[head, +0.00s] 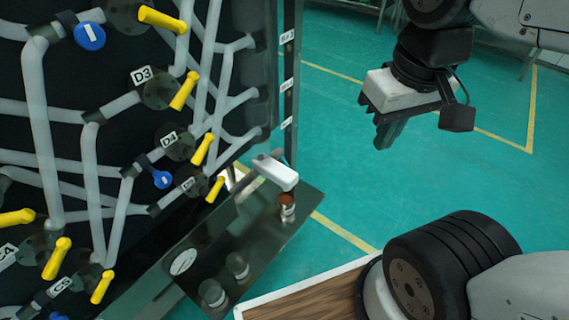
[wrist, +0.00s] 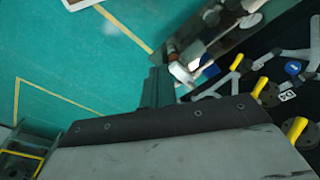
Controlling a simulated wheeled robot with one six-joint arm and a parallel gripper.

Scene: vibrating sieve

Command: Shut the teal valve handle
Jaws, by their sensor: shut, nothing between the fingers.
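My gripper (head: 384,138) is at the upper right in the head view, over open floor and well to the right of the valve panel. Its dark fingers are together and empty. In the wrist view the fingers (wrist: 157,82) stick up near the middle, and part of the panel shows at the right. I see no handle that is clearly teal. The handles in view are yellow, such as the one by the D3 label (head: 184,91), or blue, such as the round one at the top left (head: 90,36) and the one near the D4 label (head: 162,179).
The panel carries grey pipes (head: 40,120). A dark metal shelf (head: 215,245) juts out below it, with a white box (head: 276,171), a brown-topped jar (head: 287,205) and other jars. A wooden top (head: 290,300) lies at the bottom. The green floor beneath my gripper is clear.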

